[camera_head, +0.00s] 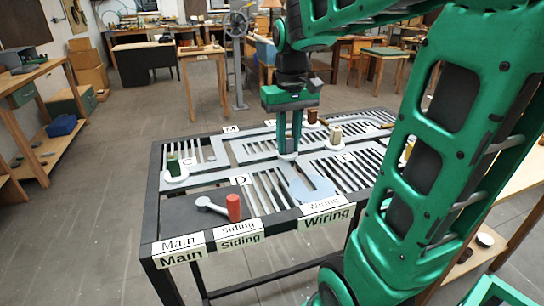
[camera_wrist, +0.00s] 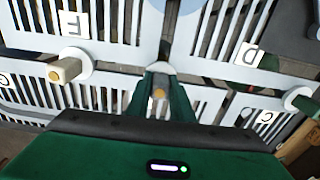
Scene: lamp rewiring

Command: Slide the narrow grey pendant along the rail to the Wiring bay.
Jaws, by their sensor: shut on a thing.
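My gripper (camera_head: 290,148) points straight down over the slotted rail table (camera_head: 155,190). Its fingers are shut on a slim pendant (camera_wrist: 160,93), of which a grey body with a tan top shows between them in the wrist view. I take it for the narrow grey pendant; the fingers hide most of it. Its white disc base (camera_head: 288,156) sits on the pale track near the middle of the table, beyond label D. The Wiring bay label (camera_head: 327,217) is on the front edge, to the right of the Siding label (camera_head: 240,239). A pale blue pointed plate (camera_head: 312,190) lies behind the Wiring label.
A green pendant (camera_head: 173,165) stands at the left near label C. A cream pendant (camera_head: 335,135) and a brown one (camera_head: 312,116) stand right of my gripper. A red-knobbed lever (camera_head: 233,207) lies at the front. My arm hides part of the table's right side.

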